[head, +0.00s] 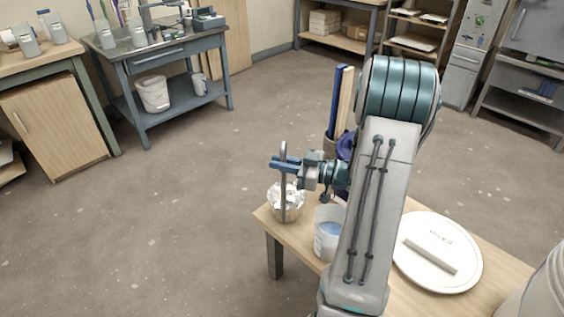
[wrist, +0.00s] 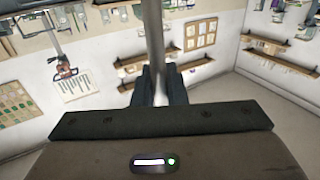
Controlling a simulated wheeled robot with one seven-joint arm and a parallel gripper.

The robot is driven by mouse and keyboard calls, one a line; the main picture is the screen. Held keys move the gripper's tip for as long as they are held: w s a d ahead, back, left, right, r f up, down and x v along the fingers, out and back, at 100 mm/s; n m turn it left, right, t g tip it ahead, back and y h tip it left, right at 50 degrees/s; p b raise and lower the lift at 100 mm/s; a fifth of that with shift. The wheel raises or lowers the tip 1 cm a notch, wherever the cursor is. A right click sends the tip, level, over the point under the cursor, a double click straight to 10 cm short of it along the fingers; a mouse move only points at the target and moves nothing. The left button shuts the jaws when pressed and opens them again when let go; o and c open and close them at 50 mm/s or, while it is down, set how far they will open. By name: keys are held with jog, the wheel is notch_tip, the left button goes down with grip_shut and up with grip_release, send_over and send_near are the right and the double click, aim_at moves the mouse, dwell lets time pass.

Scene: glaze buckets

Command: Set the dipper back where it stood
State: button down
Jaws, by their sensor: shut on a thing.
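The dipper (head: 283,187) is a metal ladle with a long upright handle and a shiny rounded bowl at its lower end. My gripper (head: 284,163) is shut on the upper part of its handle. In the wrist view the handle (wrist: 155,45) runs up between the two dark fingers (wrist: 159,86). In the head view the bowl shows at the table's left corner; I cannot tell whether it touches the table or hangs above it. A white container (head: 326,243) with a blue patch stands just right of the bowl, partly hidden by my arm.
The wooden table (head: 489,262) also bears a round white disc (head: 420,268) with a grey bar (head: 431,257) on it. Tall blue and tan pieces (head: 337,103) stand behind my arm. A blue-grey workbench (head: 173,55) with buckets is at the back left. Open floor lies between.

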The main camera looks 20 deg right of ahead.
jog(key=shift+f+b, duration=0.3)
jog(key=shift+f, duration=0.2)
jog(key=c, duration=0.6)
grip_release()
dwell(0.3)
dwell(0.4)
jog(key=b, duration=0.2)
jog(key=shift+s+d+f+b, duration=0.15)
jog(key=shift+d+f+b, duration=0.05)
jog(key=shift+d+b, duration=0.1)
jog(key=shift+r, duration=0.15)
